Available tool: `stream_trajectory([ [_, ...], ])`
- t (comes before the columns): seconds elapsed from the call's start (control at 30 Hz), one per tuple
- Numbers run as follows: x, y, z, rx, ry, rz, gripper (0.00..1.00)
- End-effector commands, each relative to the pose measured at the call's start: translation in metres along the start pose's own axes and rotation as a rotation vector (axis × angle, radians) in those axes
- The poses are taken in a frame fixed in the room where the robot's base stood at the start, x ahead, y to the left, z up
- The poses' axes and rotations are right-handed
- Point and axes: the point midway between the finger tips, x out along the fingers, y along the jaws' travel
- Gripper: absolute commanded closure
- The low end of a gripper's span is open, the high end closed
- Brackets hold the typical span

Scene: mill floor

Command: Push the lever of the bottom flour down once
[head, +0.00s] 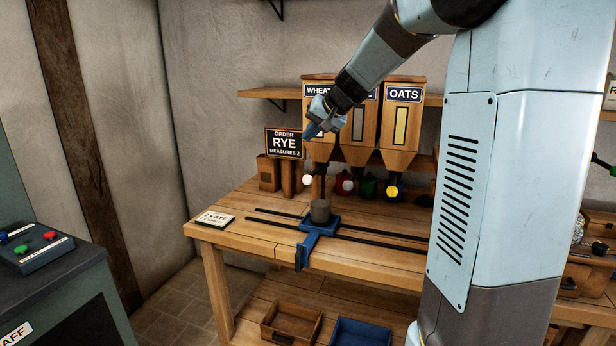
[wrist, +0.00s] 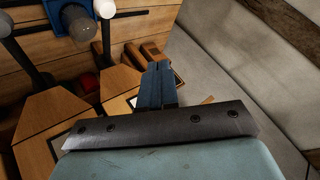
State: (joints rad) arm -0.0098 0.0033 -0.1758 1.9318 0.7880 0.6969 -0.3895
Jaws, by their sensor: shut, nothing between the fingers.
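Wooden flour hoppers stand in a row in the head view: the WHEAT hopper (head: 319,147), a middle hopper (head: 362,140) with its label mostly hidden by my arm, and the OATS hopper (head: 402,120). Below them are levers with a white knob (head: 307,180), another pale knob (head: 347,185) and a yellow knob (head: 392,191). A white knob (wrist: 104,8) also shows in the wrist view. A grey cup (head: 320,212) sits on a blue carriage (head: 312,240). My gripper (head: 311,131) is shut and empty in front of the WHEAT hopper, above the knobs. Its fingers touch no lever.
The order sign (head: 285,143) reads RYE, MEASURES 2. A card (head: 215,218) lies at the bench's left end. Dark rails (head: 375,237) run along the bench. A wooden tray (head: 291,323) and a blue tray (head: 358,332) are below. A control box (head: 36,247) stands left.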

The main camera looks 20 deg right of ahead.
Motion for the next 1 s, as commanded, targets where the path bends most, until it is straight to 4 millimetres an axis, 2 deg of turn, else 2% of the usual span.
stream_trajectory([
  [0.6, 0.047, 0.035, 0.034, 0.003, -0.002, 0.001, 1.00],
  [1.0, 0.058, 0.043, 0.043, 0.002, 0.000, 0.001, 1.00],
])
